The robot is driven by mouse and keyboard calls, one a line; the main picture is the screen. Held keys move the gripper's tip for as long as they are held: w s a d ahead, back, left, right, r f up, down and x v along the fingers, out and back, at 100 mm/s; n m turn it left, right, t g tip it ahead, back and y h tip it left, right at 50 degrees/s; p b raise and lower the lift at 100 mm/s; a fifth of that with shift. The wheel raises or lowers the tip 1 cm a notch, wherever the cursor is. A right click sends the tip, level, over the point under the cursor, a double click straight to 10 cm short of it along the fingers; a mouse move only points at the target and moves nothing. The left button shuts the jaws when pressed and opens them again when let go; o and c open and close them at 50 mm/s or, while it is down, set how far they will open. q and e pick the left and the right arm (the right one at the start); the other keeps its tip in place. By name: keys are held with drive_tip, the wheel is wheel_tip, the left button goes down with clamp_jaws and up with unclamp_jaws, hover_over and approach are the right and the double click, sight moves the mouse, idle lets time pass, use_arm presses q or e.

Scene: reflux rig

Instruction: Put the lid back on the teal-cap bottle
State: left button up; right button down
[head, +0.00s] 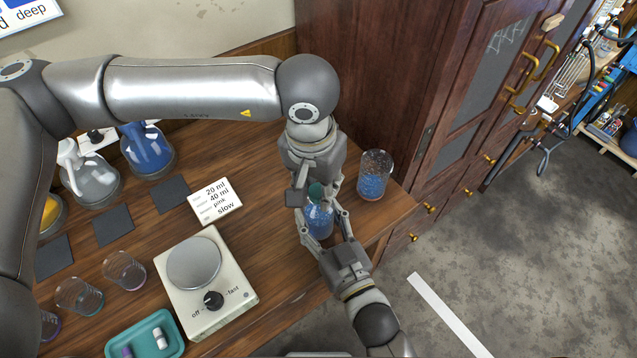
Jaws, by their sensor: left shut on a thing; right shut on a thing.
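The bottle (318,219) holds blue contents and stands upright near the right end of the wooden bench. A teal cap (316,190) is at the top of its neck; I cannot tell whether it is seated or just above. My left gripper (314,193) comes down from above and is shut on the teal cap, hiding part of it. My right gripper (321,222) reaches in from the front, with its fingers shut around the bottle's body.
A glass beaker of blue bits (373,178) stands close to the right of the bottle. A stirrer plate (205,283), a note card (216,201), flasks (148,150), small beakers (125,271) and a teal tray (146,339) lie to the left. A wooden cabinet (395,80) stands behind.

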use_arm(q)
drive_tip(key=m, duration=0.5)
drive_tip(key=shift+w+h, duration=0.1)
drive_tip(key=shift+h, duration=0.2)
drive_tip(key=o, duration=0.7)
drive_tip(key=r, duration=0.8)
drive_tip(key=s+a+r, duration=0.1)
drive_tip(key=r, duration=0.3)
drive_tip(key=shift+a, duration=0.1)
use_arm(e)
drive_tip(key=c, duration=0.5)
unclamp_jaws()
drive_tip(key=shift+c, duration=0.2)
drive_tip(key=shift+s, duration=0.1)
drive_tip(key=v, duration=1.2)
